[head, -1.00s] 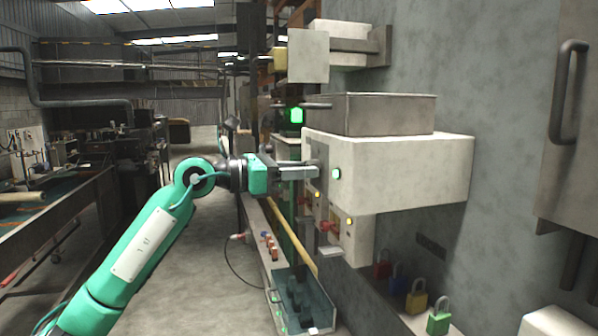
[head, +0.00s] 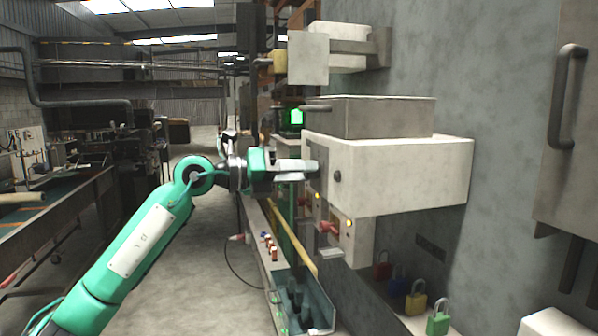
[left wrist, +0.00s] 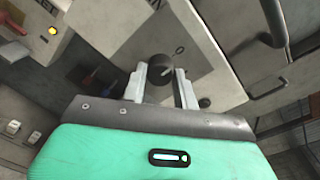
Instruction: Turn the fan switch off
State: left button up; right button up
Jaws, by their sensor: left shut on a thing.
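A dark round knob (left wrist: 159,66), which I take for the fan switch, sits on a grey panel in the left wrist view. My left gripper (left wrist: 161,74) is shut on it, with one pale finger on each side. In the head view the left gripper (head: 309,167) reaches the front of the white wall box (head: 400,172), and its fingers hide the knob. A small round lamp (head: 337,177) on the box's side is dark. My right gripper is not in view.
Below the box hangs a smaller box with a red switch handle (head: 329,228) and a lit yellow lamp (head: 348,223). A green lamp (head: 297,116) glows behind. Coloured padlocks (head: 416,297) stand at lower right. A workbench (head: 55,225) is at left; the aisle floor is clear.

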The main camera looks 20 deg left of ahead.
pick_arm(q)
jog(key=shift+r, duration=0.1)
dwell(0.4)
jog(key=o, duration=1)
jog(key=shift+c, duration=0.2)
jog(key=b+v, duration=0.5)
jog(key=v, duration=0.9)
jog(key=shift+b, duration=0.3)
jog(key=shift+w, duration=0.1)
